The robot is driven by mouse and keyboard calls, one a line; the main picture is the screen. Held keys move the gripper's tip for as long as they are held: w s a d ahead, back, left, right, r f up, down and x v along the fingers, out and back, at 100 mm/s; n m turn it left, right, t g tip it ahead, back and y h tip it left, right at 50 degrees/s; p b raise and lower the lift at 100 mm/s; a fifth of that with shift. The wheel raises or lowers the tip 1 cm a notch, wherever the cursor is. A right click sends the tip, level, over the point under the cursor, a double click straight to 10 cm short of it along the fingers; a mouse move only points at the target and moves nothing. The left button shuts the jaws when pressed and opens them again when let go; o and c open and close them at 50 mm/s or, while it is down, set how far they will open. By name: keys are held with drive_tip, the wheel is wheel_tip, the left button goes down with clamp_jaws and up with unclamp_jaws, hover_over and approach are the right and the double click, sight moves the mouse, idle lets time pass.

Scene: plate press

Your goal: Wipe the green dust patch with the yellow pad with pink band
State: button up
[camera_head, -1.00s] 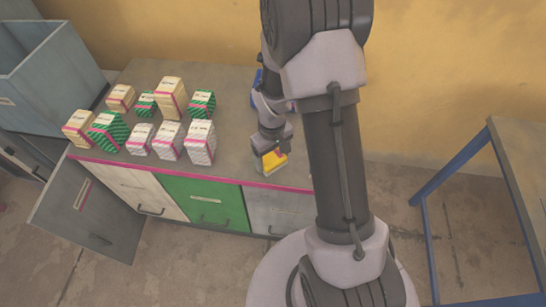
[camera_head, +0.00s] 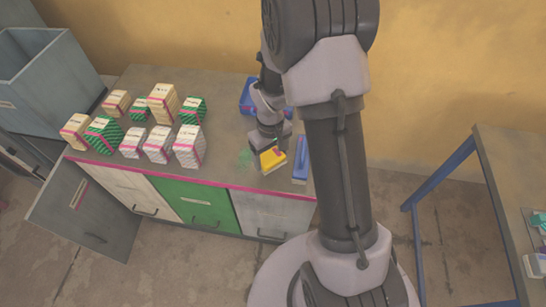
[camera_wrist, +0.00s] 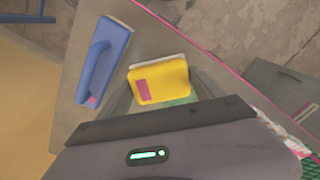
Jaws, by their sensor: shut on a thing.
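The yellow pad with pink band (camera_head: 272,158) is in my gripper (camera_head: 266,148), which is shut on it low over the counter. In the wrist view the yellow pad (camera_wrist: 160,82) shows its pink band on the left part of its face. The green dust patch (camera_head: 245,157) is a faint smear on the grey counter (camera_head: 228,118), just left of the pad. In the wrist view some green (camera_wrist: 180,101) shows just beside the pad. I cannot tell whether the pad touches the counter.
A blue pad with a handle (camera_head: 301,160) lies right of the yellow pad, also in the wrist view (camera_wrist: 104,62). A blue item (camera_head: 247,96) is partly hidden behind my arm. Several boxes (camera_head: 188,146) stand on the counter's left half. A grey bin (camera_head: 40,70) is at far left.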

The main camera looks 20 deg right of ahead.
sight(271, 156)
drive_tip(key=shift+r+p, duration=1.05)
drive_tip(key=shift+r, duration=0.65)
